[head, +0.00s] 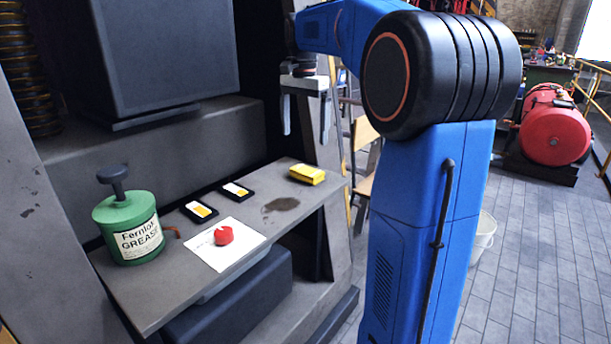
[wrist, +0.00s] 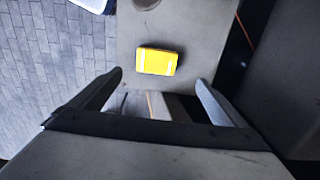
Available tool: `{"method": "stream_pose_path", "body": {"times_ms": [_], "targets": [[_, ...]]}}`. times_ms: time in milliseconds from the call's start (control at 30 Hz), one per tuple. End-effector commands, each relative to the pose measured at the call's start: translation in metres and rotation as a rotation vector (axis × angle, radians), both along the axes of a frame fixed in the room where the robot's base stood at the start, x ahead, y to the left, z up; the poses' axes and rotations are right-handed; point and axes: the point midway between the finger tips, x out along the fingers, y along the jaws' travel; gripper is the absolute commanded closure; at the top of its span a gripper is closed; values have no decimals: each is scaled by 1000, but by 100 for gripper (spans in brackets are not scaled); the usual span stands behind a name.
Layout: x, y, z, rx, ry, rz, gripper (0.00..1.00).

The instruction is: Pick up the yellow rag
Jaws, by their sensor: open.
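The yellow rag (head: 307,174) is a small folded block lying near the right end of the grey shelf (head: 165,299). In the wrist view the rag (wrist: 157,61) shows lighter marks along its edges and lies ahead of the fingertips. My gripper (head: 306,112) is open and empty, pointing down above the rag and apart from it. In the wrist view the open fingers (wrist: 158,78) stand to either side of the rag's near edge, with nothing between them.
A dark stain (head: 281,205) lies beside the rag. A green grease pot (head: 128,222), a red object (head: 223,236) on a white sheet (head: 213,257) and two dark cards (head: 200,211) occupy the shelf's left part. A dark grey wall stands behind the shelf.

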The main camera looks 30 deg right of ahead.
Motion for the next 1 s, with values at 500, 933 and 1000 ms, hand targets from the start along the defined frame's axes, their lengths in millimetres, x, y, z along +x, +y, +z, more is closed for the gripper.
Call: {"method": "stream_pose_path", "body": {"times_ms": [500, 933, 1000], "targets": [[-1, 0, -69, 0, 0, 1, 4], [-8, -4, -115, 1, 1, 1, 4], [-7, -4, -119, 0, 0, 1, 4]]}}
